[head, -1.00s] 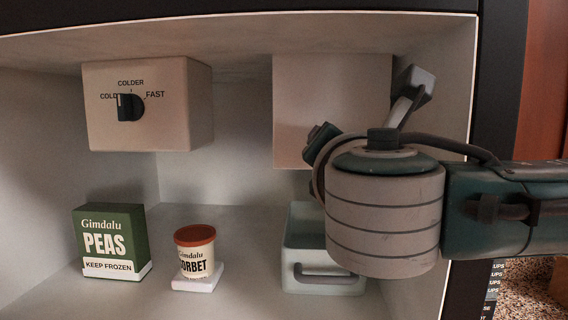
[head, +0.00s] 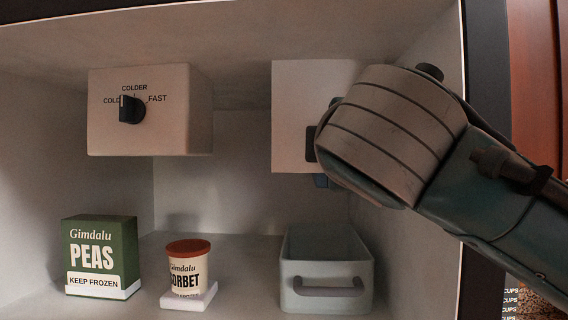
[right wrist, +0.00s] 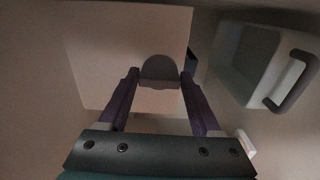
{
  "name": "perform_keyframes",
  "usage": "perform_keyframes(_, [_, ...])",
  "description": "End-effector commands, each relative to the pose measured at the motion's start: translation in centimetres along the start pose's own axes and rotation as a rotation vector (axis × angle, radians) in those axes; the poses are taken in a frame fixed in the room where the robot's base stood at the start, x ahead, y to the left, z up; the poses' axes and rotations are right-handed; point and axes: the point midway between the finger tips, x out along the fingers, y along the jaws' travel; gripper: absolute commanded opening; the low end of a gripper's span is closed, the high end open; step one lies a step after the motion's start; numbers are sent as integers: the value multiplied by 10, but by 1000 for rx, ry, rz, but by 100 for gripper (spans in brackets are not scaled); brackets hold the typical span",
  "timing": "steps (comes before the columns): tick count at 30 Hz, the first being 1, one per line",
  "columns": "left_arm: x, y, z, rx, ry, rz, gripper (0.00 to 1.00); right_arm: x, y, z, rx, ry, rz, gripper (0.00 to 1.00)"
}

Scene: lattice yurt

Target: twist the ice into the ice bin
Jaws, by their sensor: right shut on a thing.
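A pale box (head: 296,100) is fixed high at the back right of the compartment. In the right wrist view the box face (right wrist: 100,50) carries a grey rounded knob (right wrist: 160,70). My right gripper (right wrist: 158,82) is shut on this knob, one purple finger on each side. In the head view my right wrist and arm hide the knob and fingertips. My left gripper is not in view.
A control box (head: 150,140) with a dark dial hangs at upper left. A green peas box (head: 100,250) and a sorbet tub (head: 188,265) stand on the floor at left. The right wall is close to my right arm.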

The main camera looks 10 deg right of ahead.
Motion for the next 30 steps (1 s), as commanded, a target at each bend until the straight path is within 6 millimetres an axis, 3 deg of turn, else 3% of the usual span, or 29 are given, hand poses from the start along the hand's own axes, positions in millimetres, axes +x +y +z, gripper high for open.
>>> perform_keyframes(15, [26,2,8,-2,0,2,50,0,-4,-1,394,0,-2,9])
perform_keyframes(30, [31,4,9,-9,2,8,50,0,-2,-1,501,1,0,9])
